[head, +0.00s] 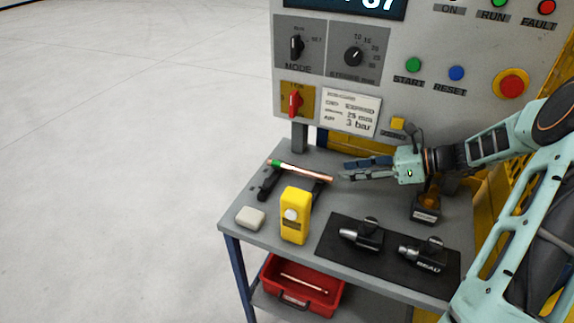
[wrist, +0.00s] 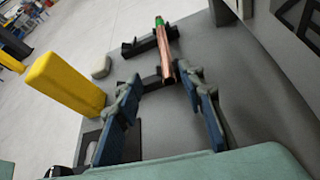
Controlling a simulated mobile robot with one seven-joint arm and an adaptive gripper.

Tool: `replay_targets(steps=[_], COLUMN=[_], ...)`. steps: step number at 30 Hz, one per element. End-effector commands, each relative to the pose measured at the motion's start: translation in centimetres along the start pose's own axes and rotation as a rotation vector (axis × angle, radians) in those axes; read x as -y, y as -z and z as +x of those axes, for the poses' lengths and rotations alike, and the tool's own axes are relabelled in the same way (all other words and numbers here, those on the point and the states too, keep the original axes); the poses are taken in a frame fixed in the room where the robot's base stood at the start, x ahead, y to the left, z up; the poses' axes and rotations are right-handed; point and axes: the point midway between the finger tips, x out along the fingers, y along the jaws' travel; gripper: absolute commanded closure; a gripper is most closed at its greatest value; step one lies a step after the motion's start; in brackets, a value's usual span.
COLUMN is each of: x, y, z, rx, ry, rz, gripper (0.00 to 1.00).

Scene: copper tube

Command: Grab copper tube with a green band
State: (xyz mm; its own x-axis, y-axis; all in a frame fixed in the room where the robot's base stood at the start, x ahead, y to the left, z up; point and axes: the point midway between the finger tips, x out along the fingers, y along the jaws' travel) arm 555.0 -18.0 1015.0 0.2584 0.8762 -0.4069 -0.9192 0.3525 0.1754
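The copper tube (head: 308,173) lies across two black supports on the grey table. Its green band (head: 275,163) is at its far left end. In the wrist view the tube (wrist: 166,55) points away from me, with the green band (wrist: 159,21) at the far end and the bare copper end nearest me. My gripper (head: 345,172) is just right of the tube's bare end. In the wrist view my gripper (wrist: 158,88) is open, its two dark blue fingers spread apart, and the tube's near end shows between and just beyond the fingertips. Nothing is held.
A yellow device (head: 295,215) stands in front of the tube, with a white block (head: 250,218) to its left. A black mat (head: 335,247) bears two dark tools. The control panel (head: 330,75) rises behind. A red bin (head: 335,305) sits on the lower shelf.

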Motion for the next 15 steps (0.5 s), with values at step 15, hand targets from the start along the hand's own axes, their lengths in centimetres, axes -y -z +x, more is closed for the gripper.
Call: replay_targets(steps=[15], x=[0.5], y=[-0.5], z=[5.9], rx=[0.040], ry=[0.011], rz=[0.031], gripper=[0.64])
